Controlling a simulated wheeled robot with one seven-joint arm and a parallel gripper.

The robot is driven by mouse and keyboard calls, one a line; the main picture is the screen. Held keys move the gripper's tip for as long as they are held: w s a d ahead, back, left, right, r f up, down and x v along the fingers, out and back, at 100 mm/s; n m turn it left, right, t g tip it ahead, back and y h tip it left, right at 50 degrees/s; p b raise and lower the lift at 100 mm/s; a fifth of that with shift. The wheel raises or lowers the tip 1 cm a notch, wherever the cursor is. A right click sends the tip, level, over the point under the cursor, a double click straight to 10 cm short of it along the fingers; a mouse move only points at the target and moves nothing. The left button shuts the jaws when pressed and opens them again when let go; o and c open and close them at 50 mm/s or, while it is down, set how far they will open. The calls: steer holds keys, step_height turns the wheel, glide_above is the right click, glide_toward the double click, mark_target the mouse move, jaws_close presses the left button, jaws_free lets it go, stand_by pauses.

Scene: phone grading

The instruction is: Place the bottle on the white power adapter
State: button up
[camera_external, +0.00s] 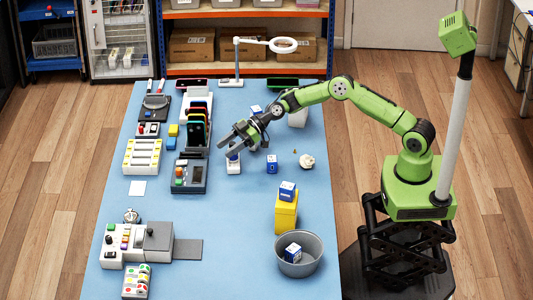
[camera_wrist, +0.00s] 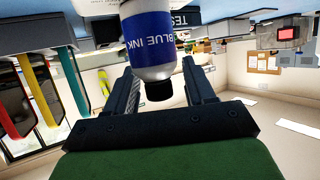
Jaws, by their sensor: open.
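A white bottle with a blue "BLUE INK" label and a black cap stands in the wrist view (camera_wrist: 150,72), where the picture is upside down. It shows between the two dark fingers of my gripper (camera_wrist: 160,88), which are apart. In the external view my gripper (camera_external: 236,143) is low over the table's middle, fingers spread around or just above the small bottle. The white power adapter (camera_external: 233,168) seems to be the white block directly under the bottle there. Whether the bottle rests on it, and whether the fingers touch the bottle, I cannot tell.
Blue-and-white cubes stand nearby (camera_external: 272,166), on a yellow block (camera_external: 286,216) and in a grey bowl (camera_external: 311,262). A grey device (camera_external: 190,176) and a rack of coloured phones (camera_external: 198,125) are close on the left. The blue table (camera_external: 235,220) is clear in front.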

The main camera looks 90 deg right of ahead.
steer(key=p+v, duration=0.1)
steer(key=v, duration=1.1)
steer(key=s+a+r+g+h, duration=0.2)
steer(key=s+a+r, duration=0.25)
steer(key=s, duration=0.25)
steer(key=s+a+r+g+h, duration=0.2)
steer(key=s+a+r+g, duration=0.15)
steer(key=s+a, duration=0.35)
steer(key=s+d+r+m+h, duration=0.1)
steer(key=s+m, duration=0.2)
steer(key=s, duration=1)
steer(key=s+d+r+m+h, duration=0.1)
steer(key=s+m+h, duration=0.1)
steer(key=s, duration=1.1)
steer(key=shift+s+d+m, duration=0.25)
steer(key=shift+s+m, duration=0.15)
steer(key=shift+m, duration=0.2)
